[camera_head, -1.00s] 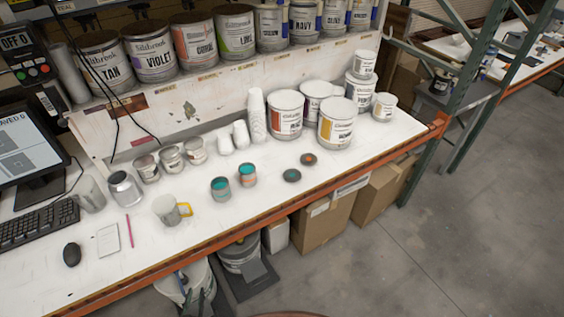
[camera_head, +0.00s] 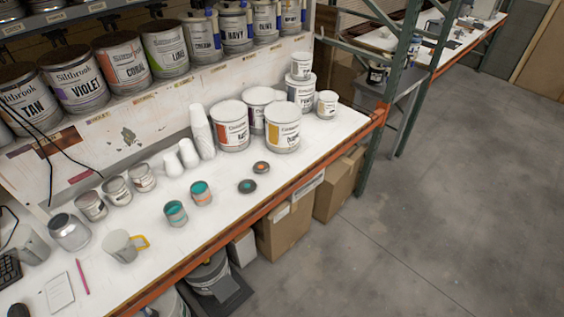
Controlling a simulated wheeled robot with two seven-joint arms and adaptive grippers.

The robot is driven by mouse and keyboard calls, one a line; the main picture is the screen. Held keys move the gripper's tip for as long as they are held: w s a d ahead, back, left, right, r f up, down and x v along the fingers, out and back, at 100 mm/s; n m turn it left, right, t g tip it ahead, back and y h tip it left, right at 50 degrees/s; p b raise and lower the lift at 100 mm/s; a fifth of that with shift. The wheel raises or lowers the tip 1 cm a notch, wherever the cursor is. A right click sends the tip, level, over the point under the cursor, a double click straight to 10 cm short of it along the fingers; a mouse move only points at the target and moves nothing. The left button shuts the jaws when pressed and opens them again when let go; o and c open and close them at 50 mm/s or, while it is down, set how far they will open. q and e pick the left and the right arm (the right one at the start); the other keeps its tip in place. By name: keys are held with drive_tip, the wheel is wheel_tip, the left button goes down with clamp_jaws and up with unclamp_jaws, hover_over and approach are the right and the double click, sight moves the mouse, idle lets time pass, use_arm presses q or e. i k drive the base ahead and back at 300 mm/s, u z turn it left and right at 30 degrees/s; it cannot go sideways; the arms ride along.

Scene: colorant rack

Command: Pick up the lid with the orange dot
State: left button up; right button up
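The lid with the orange dot (camera_head: 261,167) is a small dark disc lying flat on the white bench (camera_head: 190,240). A second dark lid with a teal dot (camera_head: 247,186) lies just in front and to the left of it, slightly apart. Neither of my grippers is in view.
Large white paint cans (camera_head: 282,124) stand behind the lids. Stacked white cups (camera_head: 202,132) are left of them. A mug with a yellow handle (camera_head: 123,247) stands near the front left. The orange front beam (camera_head: 290,200) edges the bench. Open floor lies right.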

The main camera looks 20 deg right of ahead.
sight(261, 167)
drive_tip(key=i, duration=1.2)
drive_tip(key=u, duration=0.75)
